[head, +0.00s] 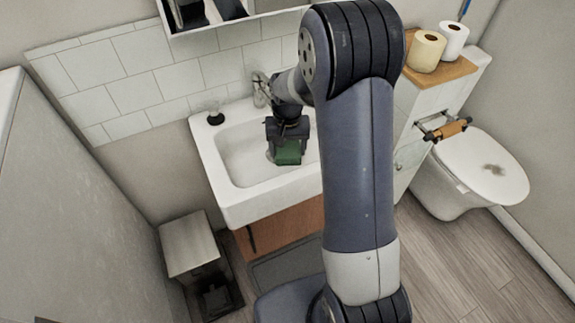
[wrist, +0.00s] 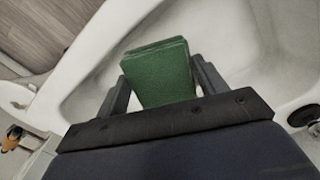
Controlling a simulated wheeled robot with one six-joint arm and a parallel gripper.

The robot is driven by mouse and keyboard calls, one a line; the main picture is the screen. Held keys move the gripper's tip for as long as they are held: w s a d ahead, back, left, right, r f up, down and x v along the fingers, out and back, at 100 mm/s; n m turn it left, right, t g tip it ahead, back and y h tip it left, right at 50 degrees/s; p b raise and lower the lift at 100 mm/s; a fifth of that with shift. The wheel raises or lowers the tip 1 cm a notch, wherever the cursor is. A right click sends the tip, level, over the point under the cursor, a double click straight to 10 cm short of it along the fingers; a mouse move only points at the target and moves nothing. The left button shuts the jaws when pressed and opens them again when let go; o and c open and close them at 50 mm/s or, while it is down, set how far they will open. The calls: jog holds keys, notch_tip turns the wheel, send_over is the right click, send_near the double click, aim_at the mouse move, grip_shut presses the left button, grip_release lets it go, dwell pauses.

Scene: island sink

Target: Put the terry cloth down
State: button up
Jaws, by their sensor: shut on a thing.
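A green folded terry cloth (head: 288,153) is held over the basin of the white sink (head: 235,165) in the head view. My gripper (head: 287,142) is shut on it. In the wrist view the green cloth (wrist: 161,74) stands between the two dark fingers of my gripper (wrist: 160,85), with the white basin (wrist: 225,35) behind it. I cannot tell whether the cloth touches the basin.
A dark round item (head: 215,115) stands on the sink's back left corner. The faucet (head: 262,88) is at the back. A cabinet with toilet rolls (head: 427,50) and a toilet (head: 470,170) are to the right. A small grey bin or cabinet (head: 190,245) stands lower left.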

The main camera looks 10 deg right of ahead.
aim_at(288, 151)
notch_tip(288, 151, down, 8)
jog(key=shift+f, duration=0.25)
jog(key=shift+f, duration=0.15)
jog(key=o, duration=1.1)
jog(key=shift+c, duration=0.2)
notch_tip(288, 151, up, 12)
jog(key=shift+r, duration=0.2)
jog(key=shift+f, duration=0.1)
